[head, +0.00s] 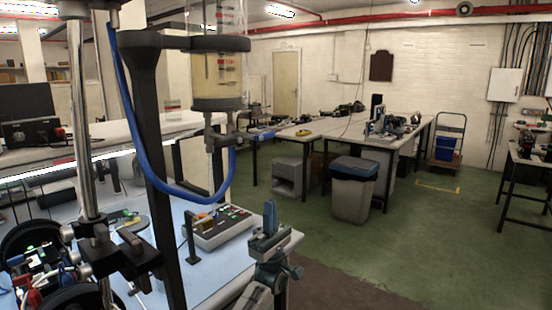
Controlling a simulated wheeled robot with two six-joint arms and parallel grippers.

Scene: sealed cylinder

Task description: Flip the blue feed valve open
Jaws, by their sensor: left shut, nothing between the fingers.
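The sealed clear cylinder (217,75) hangs upright in a dark bracket, with pale yellow liquid inside. Below it is a grey fitting, and a blue lever (263,134), apparently the feed valve's, points right and roughly level. A blue tube (150,165) loops from this fitting down and up to the upper left. My right gripper is not in view.
A chrome rod (82,130) and a dark upright post (152,130) stand left of the cylinder. Open green floor (420,240) lies to the right.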

